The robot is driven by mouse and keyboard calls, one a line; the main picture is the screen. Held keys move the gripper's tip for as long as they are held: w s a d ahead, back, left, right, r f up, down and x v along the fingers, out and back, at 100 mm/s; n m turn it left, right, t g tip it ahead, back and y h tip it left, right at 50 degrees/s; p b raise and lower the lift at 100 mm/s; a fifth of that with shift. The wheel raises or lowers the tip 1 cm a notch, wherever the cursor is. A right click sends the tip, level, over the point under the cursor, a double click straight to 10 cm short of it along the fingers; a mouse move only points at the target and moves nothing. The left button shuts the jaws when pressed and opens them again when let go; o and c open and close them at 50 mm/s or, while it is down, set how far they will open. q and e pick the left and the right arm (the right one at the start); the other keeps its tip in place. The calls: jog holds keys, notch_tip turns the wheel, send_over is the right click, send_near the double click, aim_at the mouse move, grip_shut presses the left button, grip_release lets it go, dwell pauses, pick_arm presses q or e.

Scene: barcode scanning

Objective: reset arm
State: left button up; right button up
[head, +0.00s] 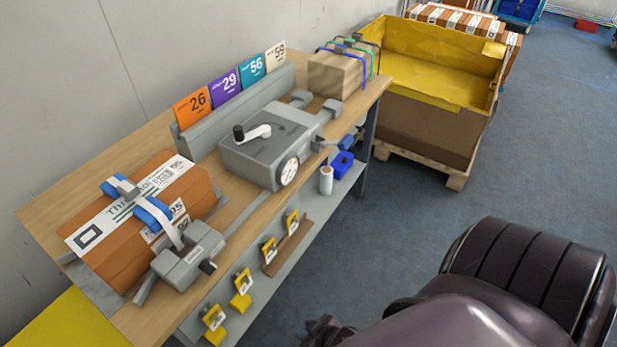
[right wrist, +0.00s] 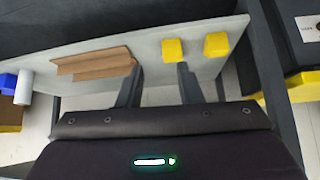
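My right gripper (right wrist: 157,78) shows in the right wrist view with its two dark fingers apart and nothing between them. Beyond the fingertips is the grey lower shelf, with brown strips (right wrist: 93,64) and two yellow blocks (right wrist: 216,44) on it. In the head view my dark right arm fills the lower right, in front of the bench. My left arm and left gripper are not in view.
The wooden bench (head: 60,195) carries a strapped orange-brown box (head: 115,255), a grey machine with dial (head: 265,145), numbered cards (head: 225,90) and a banded carton (head: 337,72). A yellow-lined crate (head: 425,125) stands behind. Blue floor (head: 545,150) at right is clear.

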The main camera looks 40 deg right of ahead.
jog(key=shift+s+f, duration=0.15)
dwell(0.5)
